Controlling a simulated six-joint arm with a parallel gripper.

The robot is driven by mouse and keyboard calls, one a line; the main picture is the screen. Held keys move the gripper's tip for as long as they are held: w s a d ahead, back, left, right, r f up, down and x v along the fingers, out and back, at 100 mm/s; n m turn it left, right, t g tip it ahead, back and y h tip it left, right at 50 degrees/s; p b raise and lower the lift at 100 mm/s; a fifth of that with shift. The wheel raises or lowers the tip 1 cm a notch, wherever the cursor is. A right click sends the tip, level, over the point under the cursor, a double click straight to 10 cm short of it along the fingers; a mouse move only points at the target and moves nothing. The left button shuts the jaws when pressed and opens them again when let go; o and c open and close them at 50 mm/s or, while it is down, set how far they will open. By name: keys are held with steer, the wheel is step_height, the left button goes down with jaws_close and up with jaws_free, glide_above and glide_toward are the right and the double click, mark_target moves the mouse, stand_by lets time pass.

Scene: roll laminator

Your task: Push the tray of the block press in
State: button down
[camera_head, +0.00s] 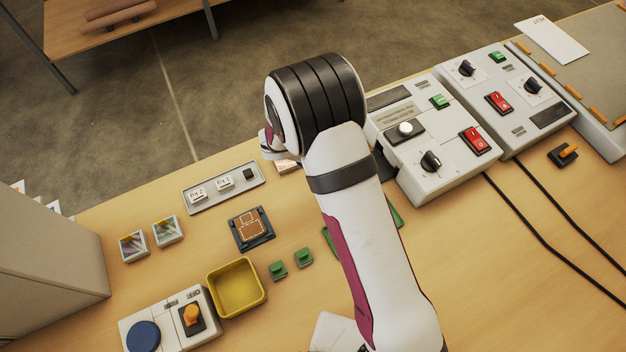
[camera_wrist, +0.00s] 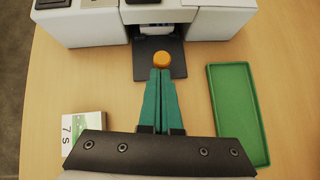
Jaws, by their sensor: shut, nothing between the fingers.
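In the wrist view a dark flat tray (camera_wrist: 176,70) sticks out from the slot of the white block press (camera_wrist: 83,25). An orange knob (camera_wrist: 162,60) stands on the tray. My gripper (camera_wrist: 160,72) has its two green fingers shut together with nothing between them. The fingertips are right at the near side of the knob, over the tray's front edge; I cannot tell whether they touch it. In the head view the press (camera_head: 437,178) stands right of my arm, which hides my gripper and most of the tray.
A green shallow tray (camera_wrist: 238,112) lies to the right and a white card marked "7 s" (camera_wrist: 82,128) to the left in the wrist view. A second white control unit (camera_head: 520,105) adjoins the press. A yellow bin (camera_head: 236,287) stands left of my arm.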

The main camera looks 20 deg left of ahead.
steer(key=shift+w+d, duration=0.8)
steer(key=s+a, duration=0.1)
steer(key=a, duration=0.1)
steer(key=s+a, duration=0.1)
steer(key=shift+s+a, duration=0.3)
steer(key=shift+a, duration=0.05)
steer(key=v, duration=1)
steer(key=s+d+r+m+g+y, duration=0.1)
steer(key=s+d+r+m+g, duration=0.25)
steer(key=d+m, duration=0.3)
steer(key=s+d+r+m+g+y, duration=0.1)
steer(key=s+d+r+m+g, duration=0.1)
steer(key=d+r+m, duration=0.4)
steer(key=s+d+r+m+y, duration=0.1)
steer(key=s+d+m+y, duration=0.1)
steer(key=s+m, duration=0.5)
steer(key=s+d+r+m+y, duration=0.1)
steer(key=s+d+m+y, duration=0.2)
steer(key=m, duration=0.8)
steer(key=s+y, duration=0.2)
steer(key=s, duration=0.2)
steer(key=shift+s+d+r, duration=0.2)
steer(key=shift+s+d, duration=0.1)
steer(key=shift+s, duration=0.05)
